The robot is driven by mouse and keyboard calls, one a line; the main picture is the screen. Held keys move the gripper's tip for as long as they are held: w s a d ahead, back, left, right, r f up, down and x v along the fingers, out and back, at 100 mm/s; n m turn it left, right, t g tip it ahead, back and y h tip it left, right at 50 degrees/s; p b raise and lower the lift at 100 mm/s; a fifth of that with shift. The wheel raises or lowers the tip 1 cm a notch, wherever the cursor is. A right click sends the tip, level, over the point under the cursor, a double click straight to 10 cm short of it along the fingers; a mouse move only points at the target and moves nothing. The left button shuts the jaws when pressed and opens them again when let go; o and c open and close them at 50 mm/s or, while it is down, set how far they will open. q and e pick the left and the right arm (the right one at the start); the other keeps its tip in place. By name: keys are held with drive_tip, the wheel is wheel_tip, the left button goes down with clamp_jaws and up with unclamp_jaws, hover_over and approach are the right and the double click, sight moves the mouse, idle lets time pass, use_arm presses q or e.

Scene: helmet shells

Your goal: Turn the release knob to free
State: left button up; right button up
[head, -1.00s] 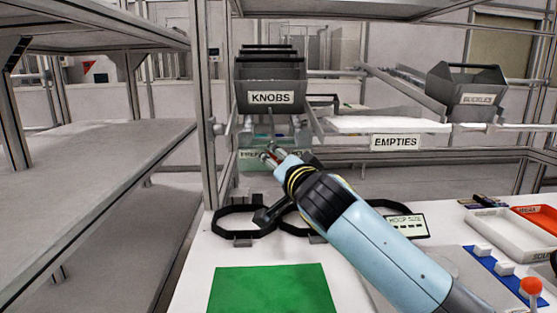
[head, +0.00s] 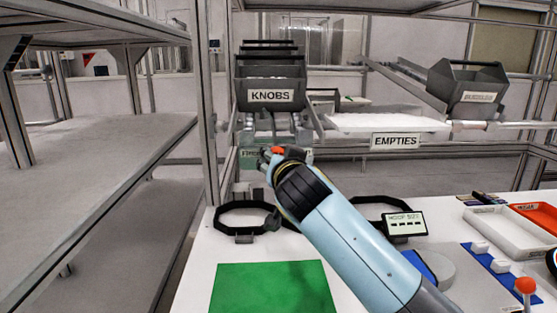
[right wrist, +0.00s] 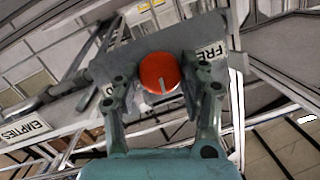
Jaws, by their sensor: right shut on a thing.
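The release knob (right wrist: 158,72) is a red-orange round cap with a white pointer line, on a grey plate (right wrist: 200,35). The pointer points down in the right wrist view. A label reading "FRE…" (right wrist: 211,50) is on the plate to the knob's right; another label at the left is mostly hidden by a finger. My right gripper (right wrist: 160,80) is shut on the knob, one finger on each side. In the head view the right gripper (head: 268,155) is below the KNOBS bin, with the red knob (head: 278,150) showing at its tips. My left gripper is out of view.
The grey KNOBS bin (head: 270,95) hangs above the gripper. The EMPTIES shelf (head: 388,124) is to the right. Black rings, one of them at the left (head: 240,219), and a green mat (head: 272,290) lie on the white table. A "HOOP SIZE" sign (head: 404,223) stands beside my arm.

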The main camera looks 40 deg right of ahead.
drive_tip(key=shift+w+a+n+g+h+b, duration=0.1)
drive_tip(key=shift+n+g+h+b, duration=0.5)
drive_tip(key=shift+n+h, duration=0.75)
drive_tip(key=shift+w+a+n+g+h+b, duration=0.1)
drive_tip(key=shift+n+g+h+b, duration=0.6)
drive_tip(key=shift+n, duration=1.15)
drive_tip(key=shift+n+h, duration=0.25)
drive_tip(key=shift+n, duration=0.05)
drive_tip(key=o, duration=1.2)
